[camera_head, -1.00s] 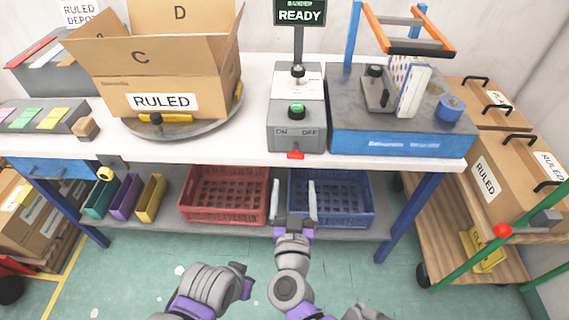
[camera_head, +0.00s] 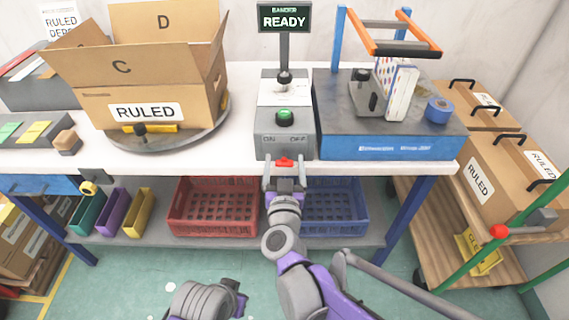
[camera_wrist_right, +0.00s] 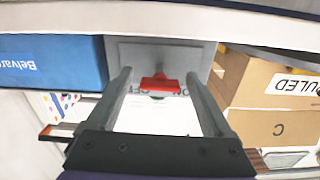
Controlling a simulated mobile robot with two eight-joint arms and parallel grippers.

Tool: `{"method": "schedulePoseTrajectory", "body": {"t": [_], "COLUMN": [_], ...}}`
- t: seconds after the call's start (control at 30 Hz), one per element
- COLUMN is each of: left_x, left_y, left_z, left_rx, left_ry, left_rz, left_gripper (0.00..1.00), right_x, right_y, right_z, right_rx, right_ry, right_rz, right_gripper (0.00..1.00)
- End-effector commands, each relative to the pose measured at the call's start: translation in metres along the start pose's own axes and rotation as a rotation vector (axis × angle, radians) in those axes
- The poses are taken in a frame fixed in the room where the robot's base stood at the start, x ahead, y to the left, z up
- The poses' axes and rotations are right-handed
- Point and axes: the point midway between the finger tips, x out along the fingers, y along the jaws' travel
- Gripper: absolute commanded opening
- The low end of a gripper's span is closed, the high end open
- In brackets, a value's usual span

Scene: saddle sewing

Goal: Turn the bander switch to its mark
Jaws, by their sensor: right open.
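The bander's grey control box (camera_head: 264,147) stands at the table's front edge, with ON at left and OFF at right. A red switch (camera_head: 285,162) sticks out low on its front, roughly midway between the two words. My right gripper (camera_head: 285,175) is open just in front of the box, pointing at it. In the right wrist view the red switch (camera_wrist_right: 160,84) shows between the two spread fingers (camera_wrist_right: 158,76), with a gap on each side. My left arm is at the bottom of the head view; its jaws cannot be made out.
The box also carries a green button (camera_head: 285,117) and a black knob (camera_head: 284,77), below a READY screen (camera_head: 284,17). A blue machine (camera_head: 390,147) adjoins on the right. A RULED carton (camera_head: 150,108) stands left on a turntable. Red (camera_head: 212,212) and blue (camera_head: 335,205) crates sit below.

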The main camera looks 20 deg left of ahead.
Motion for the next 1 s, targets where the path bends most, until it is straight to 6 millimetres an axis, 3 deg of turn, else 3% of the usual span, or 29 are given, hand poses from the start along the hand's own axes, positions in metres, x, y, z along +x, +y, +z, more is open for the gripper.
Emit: {"method": "schedulePoseTrajectory", "body": {"t": [0.1,0.57,1.0], "left_x": [-0.0001,-0.0001,-0.007], "left_y": [0.0,0.0,0.0], "left_z": [0.0,0.0,-0.0018], "left_rx": [0.0,0.0,0.0], "left_ry": [0.0,0.0,0.002], "left_rz": [0.0,0.0,0.0], "left_gripper": [0.0,0.0,0.0], "right_x": [-0.0002,-0.0004,-0.0005], "right_y": [0.0,0.0,0.0], "right_z": [0.0,0.0001,-0.0007], "right_rx": [0.0,0.001,0.1], "right_ry": [0.0,0.0,0.0], "right_rz": [0.0,0.0,0.0], "right_gripper": [0.83,0.0,0.0]}}
